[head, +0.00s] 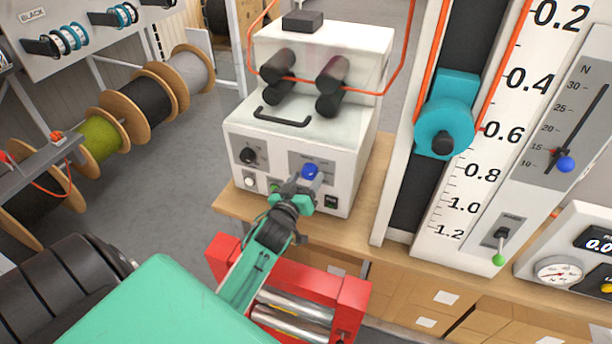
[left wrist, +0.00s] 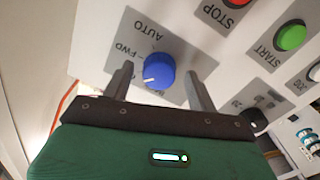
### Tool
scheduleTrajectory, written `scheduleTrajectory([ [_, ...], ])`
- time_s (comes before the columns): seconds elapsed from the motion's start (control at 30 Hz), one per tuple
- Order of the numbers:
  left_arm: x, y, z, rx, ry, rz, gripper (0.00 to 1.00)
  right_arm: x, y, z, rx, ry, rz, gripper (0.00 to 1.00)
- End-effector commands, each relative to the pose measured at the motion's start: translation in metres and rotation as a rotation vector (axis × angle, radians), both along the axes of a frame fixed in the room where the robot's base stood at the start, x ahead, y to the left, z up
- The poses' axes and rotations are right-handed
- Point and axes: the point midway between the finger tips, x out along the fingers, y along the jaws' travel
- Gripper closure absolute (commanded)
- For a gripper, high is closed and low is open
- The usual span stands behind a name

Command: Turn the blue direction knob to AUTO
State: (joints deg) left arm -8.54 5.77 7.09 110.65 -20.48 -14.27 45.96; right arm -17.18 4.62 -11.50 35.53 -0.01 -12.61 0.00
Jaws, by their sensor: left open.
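The blue direction knob (head: 309,172) is on the front panel of the white machine (head: 350,150). It also shows in the left wrist view (left wrist: 160,70), with a white pointer mark on its lower-left side there. The AUTO label is above the knob and FWD is to its upper left in that view; another label below it is partly hidden. My left gripper (head: 302,187) is open at the knob. In the left wrist view its fingers (left wrist: 160,77) stand on either side of the knob, with gaps visible. My right gripper is not in view.
A red STOP button (left wrist: 238,5) and a green START button (left wrist: 291,37) are near the knob. A black dial (head: 248,156) sits left of it. A red frame with metal rollers (head: 290,305) is below my left arm. A measuring column (head: 465,200) stands at right.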

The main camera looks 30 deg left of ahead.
Motion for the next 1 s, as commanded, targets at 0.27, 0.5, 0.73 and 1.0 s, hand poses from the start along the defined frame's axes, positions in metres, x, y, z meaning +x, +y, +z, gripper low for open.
scheduleTrajectory([
  [0.27,0.0075,0.0013,-0.0003,0.001,0.000,0.000,0.42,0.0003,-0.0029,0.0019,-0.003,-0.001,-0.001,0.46],
  [0.5,0.0072,0.0012,-0.0003,0.001,0.000,0.000,0.61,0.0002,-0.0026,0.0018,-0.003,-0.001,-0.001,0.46],
  [0.73,0.0071,0.0012,-0.0003,0.001,0.000,0.000,0.86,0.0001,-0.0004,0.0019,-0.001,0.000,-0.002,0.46],
  [1.0,0.0070,0.0015,0.0005,0.053,0.014,0.000,0.86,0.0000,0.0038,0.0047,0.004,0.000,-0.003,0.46],
])
